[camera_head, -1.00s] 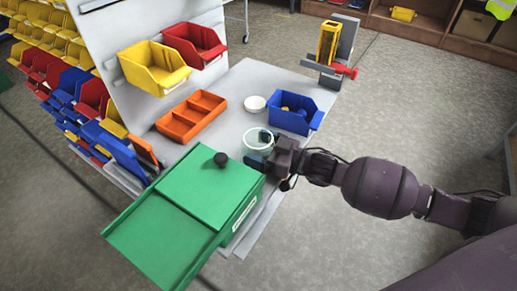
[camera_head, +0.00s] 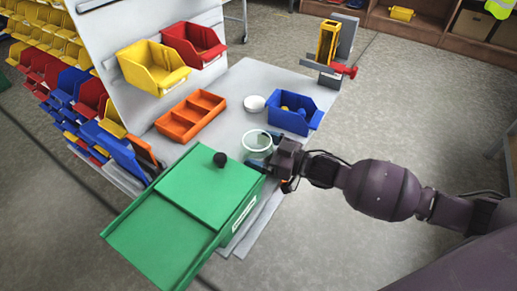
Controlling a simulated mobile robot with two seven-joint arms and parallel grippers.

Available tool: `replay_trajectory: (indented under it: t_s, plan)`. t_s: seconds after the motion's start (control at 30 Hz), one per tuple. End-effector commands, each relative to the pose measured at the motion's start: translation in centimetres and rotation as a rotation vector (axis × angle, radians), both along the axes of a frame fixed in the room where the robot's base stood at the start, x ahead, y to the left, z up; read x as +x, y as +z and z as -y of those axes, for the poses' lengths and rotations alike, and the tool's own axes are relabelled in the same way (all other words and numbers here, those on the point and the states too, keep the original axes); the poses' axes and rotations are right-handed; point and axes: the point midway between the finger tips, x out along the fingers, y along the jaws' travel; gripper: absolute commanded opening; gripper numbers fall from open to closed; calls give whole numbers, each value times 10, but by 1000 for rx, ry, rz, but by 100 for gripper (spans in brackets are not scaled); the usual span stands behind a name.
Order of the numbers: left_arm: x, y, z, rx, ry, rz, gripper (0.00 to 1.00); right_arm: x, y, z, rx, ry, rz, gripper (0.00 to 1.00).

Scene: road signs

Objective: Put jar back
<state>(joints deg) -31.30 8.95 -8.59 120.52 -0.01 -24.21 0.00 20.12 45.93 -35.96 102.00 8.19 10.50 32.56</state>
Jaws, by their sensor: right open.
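A clear, open-topped jar (camera_head: 257,141) with a pale rim stands on the grey table, just behind the green box. My right gripper (camera_head: 262,160) is at the jar's near right side, with its fingers partly hidden behind the green box's edge. It is open; whether the fingers touch the jar I cannot tell. A round white lid-like disc (camera_head: 255,103) lies on the table behind the jar. My left gripper is not in view.
A green box (camera_head: 190,190) with a black knob stands in front of the jar. A blue bin (camera_head: 291,121) is to the jar's right rear, an orange divided tray (camera_head: 190,116) to its left. Yellow (camera_head: 153,70) and red (camera_head: 193,45) bins hang on the panel.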

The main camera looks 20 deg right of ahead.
Motion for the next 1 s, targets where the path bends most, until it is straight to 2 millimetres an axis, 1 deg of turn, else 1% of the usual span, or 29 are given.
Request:
replay_trajectory:
  t_s: [0.23, 0.4, 0.5, 0.73, 0.9, 1.0]
  plan:
    - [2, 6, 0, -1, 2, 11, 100, -33, 1, 34, -4, -1, 1, 100]
    - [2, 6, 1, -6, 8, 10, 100, -55, 1, 56, -3, -1, 0, 100]
    - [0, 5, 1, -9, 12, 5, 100, -65, 0, 66, -3, -1, -1, 100]
    - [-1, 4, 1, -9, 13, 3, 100, -76, 1, 78, -1, -1, 1, 100]
    - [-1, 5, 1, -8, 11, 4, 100, -79, -1, 78, 0, -4, -1, 100]
    - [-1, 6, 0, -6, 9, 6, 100, -85, -9, 73, 1, -33, -13, 100]
